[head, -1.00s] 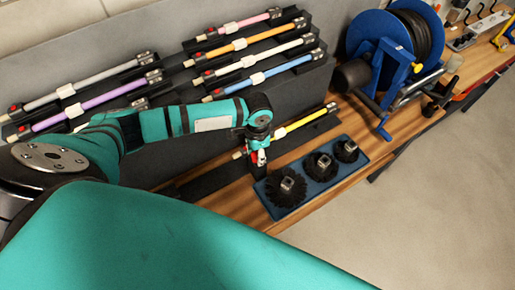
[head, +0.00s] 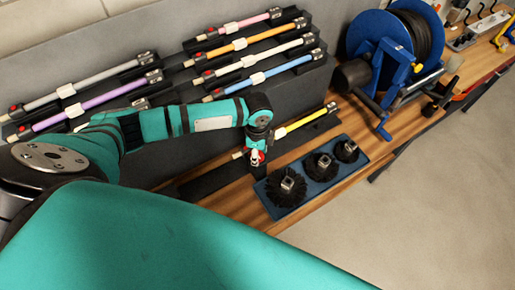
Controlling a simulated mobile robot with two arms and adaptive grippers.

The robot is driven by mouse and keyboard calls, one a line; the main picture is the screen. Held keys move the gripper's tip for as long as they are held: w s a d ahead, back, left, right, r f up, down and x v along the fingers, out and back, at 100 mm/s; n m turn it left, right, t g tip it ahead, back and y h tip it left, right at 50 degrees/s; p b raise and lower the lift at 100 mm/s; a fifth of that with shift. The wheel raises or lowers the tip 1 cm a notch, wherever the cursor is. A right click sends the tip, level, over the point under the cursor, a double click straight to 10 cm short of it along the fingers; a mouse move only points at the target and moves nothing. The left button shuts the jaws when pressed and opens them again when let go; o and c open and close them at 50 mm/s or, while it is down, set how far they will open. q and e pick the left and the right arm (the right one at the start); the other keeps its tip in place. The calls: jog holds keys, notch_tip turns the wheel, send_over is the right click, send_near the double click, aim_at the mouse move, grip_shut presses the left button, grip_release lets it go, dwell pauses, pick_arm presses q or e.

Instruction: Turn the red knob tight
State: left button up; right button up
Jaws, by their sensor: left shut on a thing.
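A yellow rod (head: 293,127) lies in a dark holder on the wooden bench, with its pale end (head: 238,155) sticking out to the left. My left gripper (head: 256,160) points down over the left part of this rod. It is shut on the red knob (head: 261,155), of which only a little red shows. The fingers and wrist hide most of the knob and the rod around it. My right gripper is not in view.
A blue tray (head: 270,202) with three black round brushes stands close to the right of my left gripper. Several coloured rods with red knobs rest on the grey rack behind. A blue hose reel (head: 381,38) stands at the back right.

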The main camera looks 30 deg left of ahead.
pick_arm(q)
jog(key=shift+w+r, duration=0.1)
jog(key=shift+w, duration=0.05)
jog(key=o, duration=1.2)
notch_tip(320, 180, up, 12)
jog(key=shift+f, duration=0.1)
dwell(0.4)
